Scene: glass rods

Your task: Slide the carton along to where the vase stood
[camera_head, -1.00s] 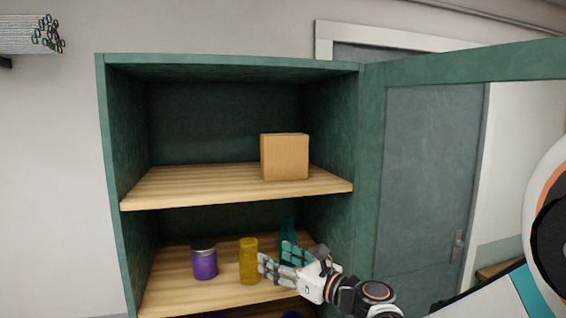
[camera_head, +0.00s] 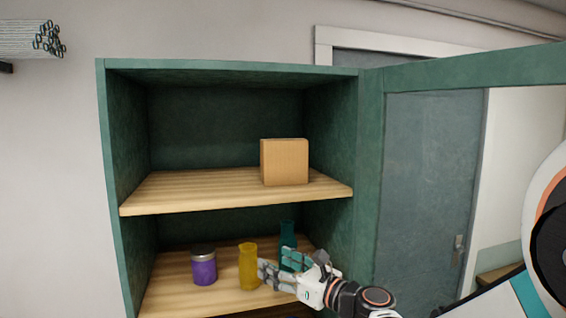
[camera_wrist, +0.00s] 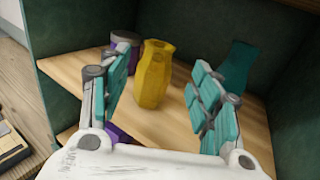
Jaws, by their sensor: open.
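The carton (camera_head: 285,162) is a plain tan box. It stands upright on the right part of the upper shelf (camera_head: 170,193) in the head view. On the lower shelf stand a yellow vase (camera_head: 248,266) and a teal vase (camera_head: 287,236); I cannot tell which one the task means. My gripper (camera_head: 273,268) is at the lower shelf, well below the carton. In the wrist view it is open and empty, with the yellow vase (camera_wrist: 155,75) beyond and between its fingers. The teal vase (camera_wrist: 240,66) is beyond the right finger. The carton is not in the wrist view.
A purple jar with a grey lid (camera_head: 204,265) stands left of the yellow vase. The green cabinet (camera_head: 112,180) has side walls close around the shelves, and its door frame (camera_head: 372,190) swings out right. The upper shelf left of the carton is clear.

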